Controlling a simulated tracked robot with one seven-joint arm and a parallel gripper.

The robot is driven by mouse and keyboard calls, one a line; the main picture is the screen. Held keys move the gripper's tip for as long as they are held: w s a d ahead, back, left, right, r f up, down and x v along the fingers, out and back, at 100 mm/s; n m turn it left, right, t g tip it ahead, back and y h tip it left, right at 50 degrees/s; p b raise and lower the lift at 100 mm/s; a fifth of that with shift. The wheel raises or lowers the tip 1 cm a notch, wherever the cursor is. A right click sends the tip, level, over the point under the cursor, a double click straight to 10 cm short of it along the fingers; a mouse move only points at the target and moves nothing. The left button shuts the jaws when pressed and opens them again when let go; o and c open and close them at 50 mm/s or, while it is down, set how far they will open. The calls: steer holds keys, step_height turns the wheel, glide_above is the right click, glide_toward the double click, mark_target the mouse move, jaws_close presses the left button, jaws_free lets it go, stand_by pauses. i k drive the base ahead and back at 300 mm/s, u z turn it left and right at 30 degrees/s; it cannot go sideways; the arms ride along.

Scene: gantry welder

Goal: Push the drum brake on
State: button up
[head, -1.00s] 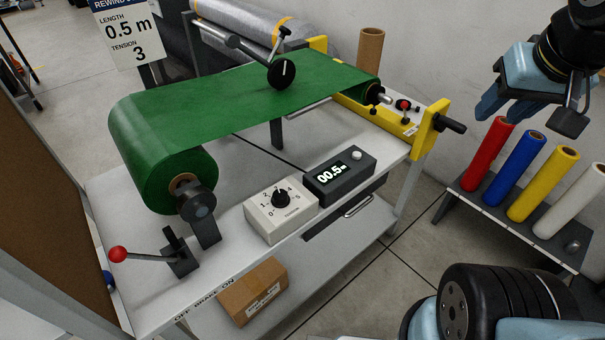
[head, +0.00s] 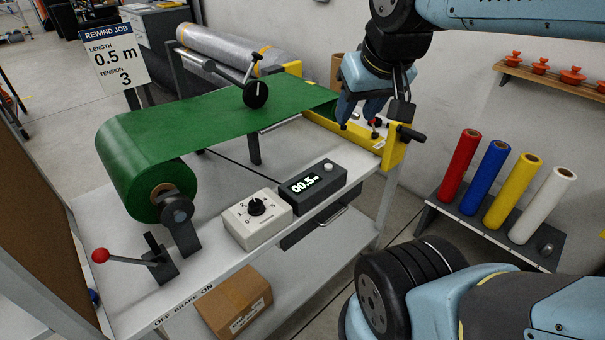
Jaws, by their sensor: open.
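The drum brake is a lever with a red ball knob (head: 101,255) on a dark bracket (head: 160,262) at the front left of the grey bench. The lever lies to the left, toward the OFF end of the "OFF BRAKE ON" label (head: 184,304) on the bench edge. The green roll (head: 130,190) sits on its spindle just behind the brake. My gripper (head: 358,115) is open over the bench's back right, by the yellow frame, far from the lever. It hides part of the yellow frame and the green sheet's right end.
The tension dial box (head: 258,222) and the counter (head: 312,190) reading 00.5 m stand on the bench between gripper and brake. A measuring wheel (head: 256,95) rests on the green sheet. A job sign (head: 114,55) stands behind. Coloured rolls (head: 487,178) stand right.

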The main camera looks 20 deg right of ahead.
mark_target(101, 255)
steer(key=u, duration=1.75)
steer(key=k, duration=0.95)
steer(key=i, duration=0.9)
steer(key=z, duration=0.05)
